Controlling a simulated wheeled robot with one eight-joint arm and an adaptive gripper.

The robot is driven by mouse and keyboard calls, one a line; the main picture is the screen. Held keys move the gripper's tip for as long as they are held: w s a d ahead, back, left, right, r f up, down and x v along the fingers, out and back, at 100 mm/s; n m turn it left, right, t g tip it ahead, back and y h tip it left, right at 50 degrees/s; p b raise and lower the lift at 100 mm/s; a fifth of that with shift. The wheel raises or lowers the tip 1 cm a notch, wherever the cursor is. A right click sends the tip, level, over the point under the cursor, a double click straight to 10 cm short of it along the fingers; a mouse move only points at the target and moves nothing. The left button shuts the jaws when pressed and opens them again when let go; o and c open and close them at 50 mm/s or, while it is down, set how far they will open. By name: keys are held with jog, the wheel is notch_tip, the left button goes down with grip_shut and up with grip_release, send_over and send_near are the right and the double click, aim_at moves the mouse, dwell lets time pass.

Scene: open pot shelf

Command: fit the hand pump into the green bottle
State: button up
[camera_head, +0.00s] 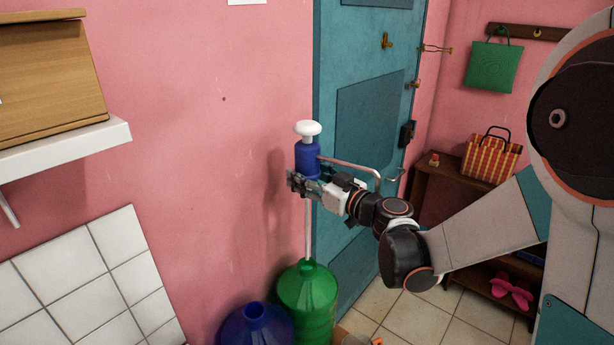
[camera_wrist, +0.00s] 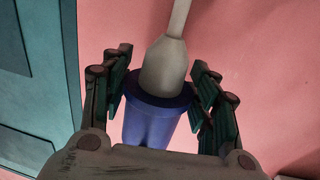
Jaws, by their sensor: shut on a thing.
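The hand pump (camera_head: 307,158) has a blue body, a white knob on top, a thin bent spout pointing right and a long pale tube hanging straight down. My gripper (camera_head: 303,183) is shut around the blue body, and the pump is upright. The green bottle (camera_head: 308,300) stands on the floor below it. The tube's lower end meets the bottle mouth in the picture; I cannot tell whether it is inside. The pump body is well above the mouth. In the wrist view the blue body (camera_wrist: 150,125) sits between both fingers, with a pale tapered piece against it.
A blue bottle (camera_head: 255,325) stands close beside the green one at left. The pink wall (camera_head: 220,150) and teal door (camera_head: 365,120) are behind. A white shelf (camera_head: 70,145) with a wooden box is at left. A wooden rack (camera_head: 440,190) with a bag is at right.

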jog(key=shift+f, duration=0.1)
jog(key=b, duration=1.4)
send_over(307, 260)
jog(key=f, duration=1.6)
jog(key=shift+w+f, duration=0.15)
jog(key=shift+w, duration=0.2)
notch_tip(307, 260, down, 2)
jog(key=shift+f+b, duration=0.2)
jog(key=shift+b, duration=0.6)
jog(key=shift+f, duration=3.35)
jog(key=shift+f, duration=0.45)
jog(key=shift+f, duration=0.35)
jog(key=shift+f, duration=0.75)
